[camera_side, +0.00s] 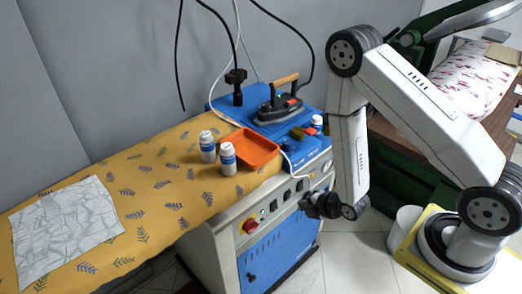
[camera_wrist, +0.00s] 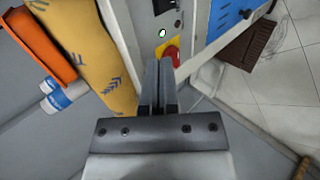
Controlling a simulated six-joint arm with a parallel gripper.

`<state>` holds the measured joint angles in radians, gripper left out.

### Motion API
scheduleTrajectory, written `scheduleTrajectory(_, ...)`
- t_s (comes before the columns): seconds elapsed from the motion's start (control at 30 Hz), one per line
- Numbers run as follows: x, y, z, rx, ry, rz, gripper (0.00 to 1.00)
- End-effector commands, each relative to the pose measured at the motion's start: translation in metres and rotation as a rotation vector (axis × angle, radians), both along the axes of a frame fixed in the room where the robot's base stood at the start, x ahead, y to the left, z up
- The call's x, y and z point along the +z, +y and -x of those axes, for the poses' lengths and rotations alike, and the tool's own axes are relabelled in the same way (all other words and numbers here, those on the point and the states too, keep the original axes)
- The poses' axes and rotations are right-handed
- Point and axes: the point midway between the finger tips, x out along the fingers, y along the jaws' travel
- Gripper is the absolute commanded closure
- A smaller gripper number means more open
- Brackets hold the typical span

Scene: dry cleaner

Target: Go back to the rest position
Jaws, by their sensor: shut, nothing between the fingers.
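My gripper (camera_wrist: 158,72) is shut and empty; its two dark fingers lie together in the wrist view. In the side view my gripper (camera_side: 307,206) hangs in front of the ironing station's front panel, below the table top and apart from the things on it. My arm reaches in from the right, bent, with its forearm hanging down. In the wrist view the fingertips point towards the panel by the red knob (camera_wrist: 171,53); I cannot tell how far off it is.
The station's patterned ironing board (camera_side: 150,190) carries an orange tray (camera_side: 262,151), white bottles (camera_side: 207,146) and a creased cloth (camera_side: 65,228). An iron (camera_side: 278,106) stands on the blue top, with a bottle (camera_side: 317,122) and a brush near it. Cables hang behind. Open floor lies in front.

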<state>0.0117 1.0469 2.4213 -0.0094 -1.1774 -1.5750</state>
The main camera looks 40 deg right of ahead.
Motion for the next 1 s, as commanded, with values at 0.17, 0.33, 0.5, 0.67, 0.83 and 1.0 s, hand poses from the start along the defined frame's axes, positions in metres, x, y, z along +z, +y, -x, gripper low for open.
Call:
scheduleTrajectory(0.17, 0.007, 0.000, 0.005, 0.000, 0.000, 0.000, 1.00)
scheduleTrajectory(0.33, 0.008, 0.000, 0.006, 0.000, -0.001, 0.000, 1.00)
scheduleTrajectory(0.5, 0.008, 0.000, 0.006, 0.000, 0.000, 0.000, 1.00)
scheduleTrajectory(0.67, 0.009, 0.000, 0.005, -0.009, 0.003, -0.010, 1.00)
scheduleTrajectory(0.83, 0.017, 0.000, 0.000, -0.055, 0.029, -0.062, 1.00)
scheduleTrajectory(1.0, 0.032, 0.000, -0.006, -0.160, 0.085, -0.167, 1.00)
